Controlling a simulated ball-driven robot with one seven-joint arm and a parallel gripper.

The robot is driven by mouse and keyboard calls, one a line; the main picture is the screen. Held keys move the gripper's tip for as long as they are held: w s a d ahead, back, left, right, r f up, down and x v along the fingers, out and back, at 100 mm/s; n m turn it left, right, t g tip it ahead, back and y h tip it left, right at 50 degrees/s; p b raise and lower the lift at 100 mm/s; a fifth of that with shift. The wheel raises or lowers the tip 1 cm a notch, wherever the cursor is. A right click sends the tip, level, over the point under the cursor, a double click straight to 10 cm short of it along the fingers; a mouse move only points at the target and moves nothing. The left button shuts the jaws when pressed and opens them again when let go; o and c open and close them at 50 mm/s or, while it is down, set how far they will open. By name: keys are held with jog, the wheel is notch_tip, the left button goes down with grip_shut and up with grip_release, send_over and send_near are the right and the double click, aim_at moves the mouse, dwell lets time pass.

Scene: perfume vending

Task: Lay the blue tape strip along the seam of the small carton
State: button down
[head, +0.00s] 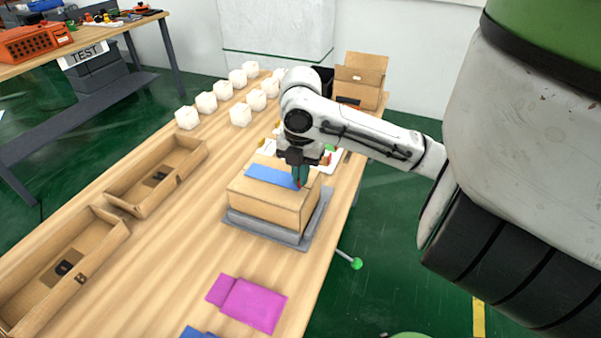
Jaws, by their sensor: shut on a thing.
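The small carton (268,208) is closed and sits on a grey base (262,232) near the right edge of the wooden table. The blue tape strip (268,175) lies across the carton's top, and its right end is at my gripper. My gripper (300,182) points down at the top of the carton and is shut on the strip's right end. The fingertips and the seam under the strip are partly hidden. I cannot tell if the whole strip touches the carton.
Two open cardboard trays (158,176) (62,265) stand at the left. Several white cubes (206,102) stand farther back, and an open box (360,80) is at the back right. A magenta pouch (250,303) lies in front. The table left of the carton is clear.

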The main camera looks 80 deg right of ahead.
jog(key=shift+f+b, duration=0.3)
jog(key=shift+b, duration=0.1)
dwell(0.6)
jog(key=c, duration=1.2)
grip_release()
jog(key=shift+r+p, duration=2.3)
jog(key=shift+r, duration=0.75)
